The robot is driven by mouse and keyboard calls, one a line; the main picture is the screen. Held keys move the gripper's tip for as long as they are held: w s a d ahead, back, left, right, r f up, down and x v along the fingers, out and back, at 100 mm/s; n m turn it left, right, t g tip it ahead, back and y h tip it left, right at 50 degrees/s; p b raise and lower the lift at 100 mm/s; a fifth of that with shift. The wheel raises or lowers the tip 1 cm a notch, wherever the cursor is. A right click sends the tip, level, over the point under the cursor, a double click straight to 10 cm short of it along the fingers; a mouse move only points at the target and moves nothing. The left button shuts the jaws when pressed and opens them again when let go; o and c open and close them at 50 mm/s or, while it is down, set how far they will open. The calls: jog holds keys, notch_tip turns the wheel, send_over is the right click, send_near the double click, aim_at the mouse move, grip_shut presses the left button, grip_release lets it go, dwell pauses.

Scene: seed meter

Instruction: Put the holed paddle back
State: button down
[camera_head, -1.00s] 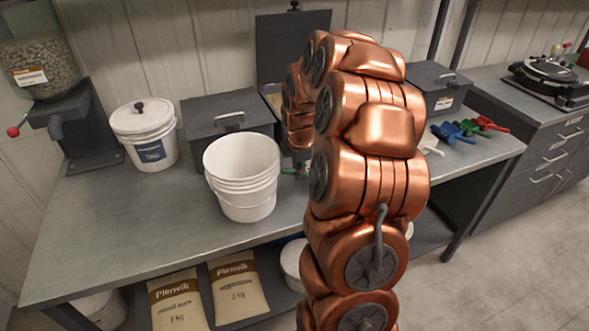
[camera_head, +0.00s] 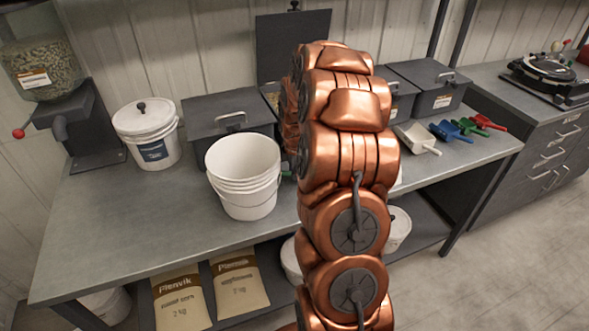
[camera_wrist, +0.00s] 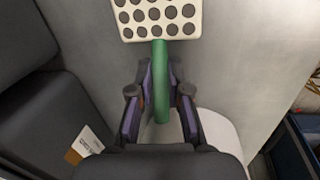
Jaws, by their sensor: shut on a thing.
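The holed paddle shows in the wrist view, with a cream plate (camera_wrist: 160,17) full of dark round holes and a green handle (camera_wrist: 160,75). My gripper (camera_wrist: 160,90) is shut on the green handle, with a finger on each side. The plate points away from my gripper, toward the top of the picture, and its far edge is cut off. Above what looks like the grey worktop, the paddle's height is hard to tell.
The grey worktop (camera_head: 110,225) carries a white bucket stack (camera_head: 244,195), a lidded tub (camera_head: 150,140), a dark bin (camera_head: 228,118) and an open bin behind my arm. White (camera_head: 417,137), blue (camera_head: 450,131), green (camera_head: 468,126) and red scoops (camera_head: 487,121) lie at right. The front left is clear.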

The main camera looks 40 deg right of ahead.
jog(key=shift+f, duration=0.15)
jog(key=c, duration=1.1)
grip_release()
jog(key=b+v, duration=0.4)
jog(key=v, duration=0.8)
